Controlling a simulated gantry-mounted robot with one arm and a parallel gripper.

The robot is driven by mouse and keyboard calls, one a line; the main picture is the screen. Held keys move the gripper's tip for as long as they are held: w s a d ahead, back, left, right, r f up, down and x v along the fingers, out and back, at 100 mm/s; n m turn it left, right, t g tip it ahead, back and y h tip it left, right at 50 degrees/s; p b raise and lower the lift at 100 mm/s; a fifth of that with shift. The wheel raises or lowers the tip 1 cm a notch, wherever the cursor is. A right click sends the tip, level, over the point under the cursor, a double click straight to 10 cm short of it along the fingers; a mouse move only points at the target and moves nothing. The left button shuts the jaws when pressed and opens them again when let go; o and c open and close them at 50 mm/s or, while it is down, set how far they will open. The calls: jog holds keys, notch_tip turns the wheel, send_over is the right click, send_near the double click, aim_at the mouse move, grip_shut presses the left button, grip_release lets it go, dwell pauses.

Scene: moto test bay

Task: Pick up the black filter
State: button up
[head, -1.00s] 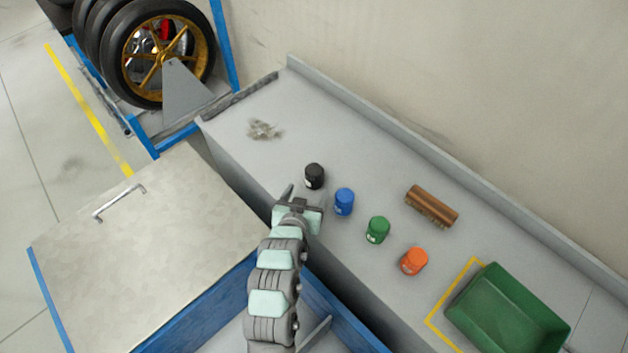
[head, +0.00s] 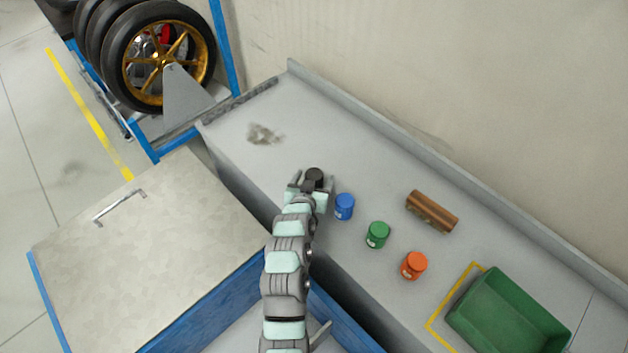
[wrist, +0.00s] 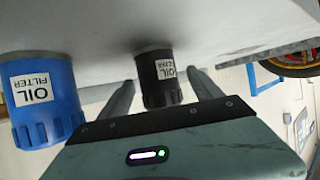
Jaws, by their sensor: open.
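The black filter (head: 314,175) stands upright on the grey bench, at the left end of a row of filters. In the wrist view the black filter (wrist: 158,80) shows its white label and sits between my two fingers. My gripper (head: 309,182) is open around it, with one finger on each side; a gap shows beside the filter in the wrist view (wrist: 160,88). The lower part of the black filter is partly hidden by my gripper in the head view.
The blue filter (head: 344,206) stands close to the right of my gripper. A green filter (head: 378,235) and an orange filter (head: 414,265) follow. A brown cylinder (head: 432,211) lies behind them. A green bin (head: 480,305) is at the right. The bench's left end is mostly clear.

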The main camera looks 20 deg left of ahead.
jog(key=shift+w+f, duration=0.15)
grip_shut()
dwell(0.8)
